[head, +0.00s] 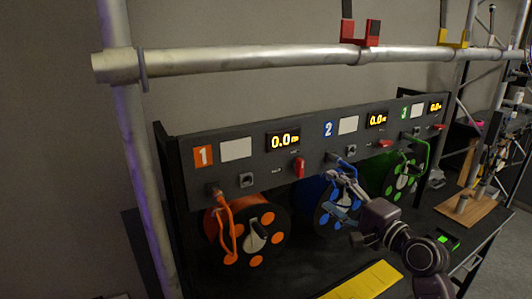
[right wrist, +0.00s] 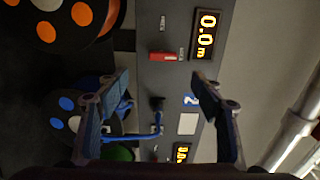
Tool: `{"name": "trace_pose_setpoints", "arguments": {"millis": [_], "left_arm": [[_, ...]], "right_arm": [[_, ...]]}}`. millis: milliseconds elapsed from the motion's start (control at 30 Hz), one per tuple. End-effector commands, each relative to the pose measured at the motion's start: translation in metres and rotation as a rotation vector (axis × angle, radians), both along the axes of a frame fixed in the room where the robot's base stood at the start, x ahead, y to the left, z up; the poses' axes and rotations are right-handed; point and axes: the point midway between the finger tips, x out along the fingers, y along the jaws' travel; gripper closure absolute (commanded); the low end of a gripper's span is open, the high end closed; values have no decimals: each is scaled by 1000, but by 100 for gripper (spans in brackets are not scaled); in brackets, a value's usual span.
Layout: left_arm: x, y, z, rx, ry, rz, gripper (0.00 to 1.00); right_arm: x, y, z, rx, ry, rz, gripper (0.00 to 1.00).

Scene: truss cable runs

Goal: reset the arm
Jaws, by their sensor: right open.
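My right gripper (head: 341,184) reaches in from the lower right of the head view, in front of the blue reel (head: 325,216) under panel section 2. In the right wrist view its two fingers (right wrist: 158,78) are spread wide with nothing gripped. The blue cable (right wrist: 128,134) and its dark plug (right wrist: 157,104) at the panel show in the gap between the fingers, beyond them. The gripper partly hides the blue reel in the head view. My left gripper is not in view.
The dark panel (head: 262,163) carries lit displays and red switches. An orange reel (head: 262,236) stands at left, a green reel (head: 391,186) at right. A metal truss tube (head: 250,62) with red and yellow hooks runs above. A yellow strip (head: 368,281) lies in front.

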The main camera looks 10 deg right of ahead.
Motion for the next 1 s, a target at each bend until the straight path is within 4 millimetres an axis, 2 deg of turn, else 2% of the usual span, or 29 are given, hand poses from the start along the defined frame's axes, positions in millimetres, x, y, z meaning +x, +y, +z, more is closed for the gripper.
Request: {"name": "trace_pose_setpoints", "arguments": {"millis": [67,133,267,300,367,400,500,600,700,833,1000], "left_arm": [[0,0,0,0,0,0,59],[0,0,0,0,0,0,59],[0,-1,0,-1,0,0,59],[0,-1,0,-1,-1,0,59],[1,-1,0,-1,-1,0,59],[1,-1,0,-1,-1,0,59],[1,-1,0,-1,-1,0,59],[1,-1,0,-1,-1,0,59],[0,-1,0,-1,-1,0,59],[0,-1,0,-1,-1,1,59],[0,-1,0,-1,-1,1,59]], "right_arm": [[-7,10,-21,-61,30,14,39],[-19,23,-51,-163,72,34,39],[-62,52,-129,-442,179,111,39],[-79,60,-153,-540,213,144,39],[-108,70,-188,-680,265,200,39],[-130,75,-211,-773,300,242,39],[-185,83,-255,-985,374,355,39],[-233,85,-284,-1151,434,461,39],[-274,84,-302,-1274,481,556,39],[-321,80,-316,-1400,534,671,39],[-378,73,-324,-1529,595,819,39]]}}
